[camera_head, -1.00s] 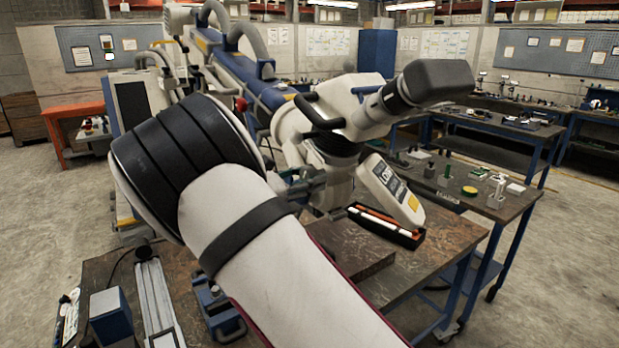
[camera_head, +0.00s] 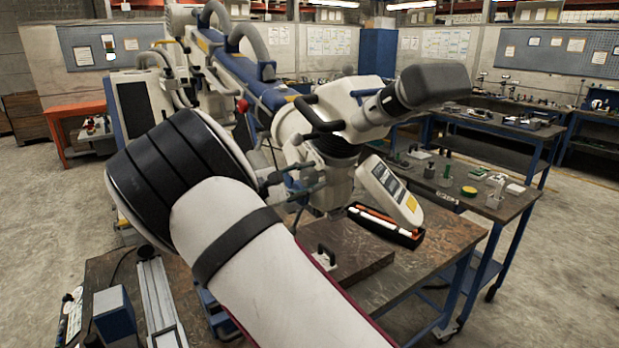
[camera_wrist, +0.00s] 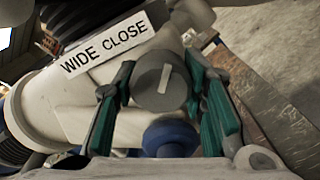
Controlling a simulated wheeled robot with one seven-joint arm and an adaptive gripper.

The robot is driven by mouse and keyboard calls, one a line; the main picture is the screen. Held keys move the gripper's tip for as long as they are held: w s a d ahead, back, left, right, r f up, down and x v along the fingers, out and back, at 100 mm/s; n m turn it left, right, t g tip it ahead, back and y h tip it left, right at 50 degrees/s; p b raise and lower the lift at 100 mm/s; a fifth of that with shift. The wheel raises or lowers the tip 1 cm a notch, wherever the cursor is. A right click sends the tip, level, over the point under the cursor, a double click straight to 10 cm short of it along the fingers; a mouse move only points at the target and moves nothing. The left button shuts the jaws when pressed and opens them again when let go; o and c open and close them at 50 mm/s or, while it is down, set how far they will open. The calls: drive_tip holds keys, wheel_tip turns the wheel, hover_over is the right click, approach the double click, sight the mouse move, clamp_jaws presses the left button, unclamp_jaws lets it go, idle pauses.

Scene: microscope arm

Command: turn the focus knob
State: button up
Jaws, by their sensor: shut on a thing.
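The dark grey focus knob (camera_wrist: 161,86) has a pale bar mark on its end face, standing nearly upright and slightly tilted in the wrist view. It sits on the pale microscope head below a "WIDE CLOSE" label (camera_wrist: 103,43). My gripper (camera_wrist: 160,70) has its green-padded fingers on both sides of the knob and is shut on it. In the head view my gripper (camera_head: 297,183) is at the left side of the microscope head (camera_head: 345,118); the knob cannot be made out clearly there.
A blue round part (camera_wrist: 170,138) lies just below the knob in the wrist view. A black tray with orange and white items (camera_head: 386,226) and a flat brown box with a handle (camera_head: 345,258) are on the table below. A second workbench (camera_head: 460,180) stands at the right.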

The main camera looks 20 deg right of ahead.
drive_tip(key=shift+f+m, duration=0.1)
drive_tip(key=shift+m, duration=0.3)
drive_tip(key=o, duration=1.2)
drive_tip(key=shift+n, duration=0.3)
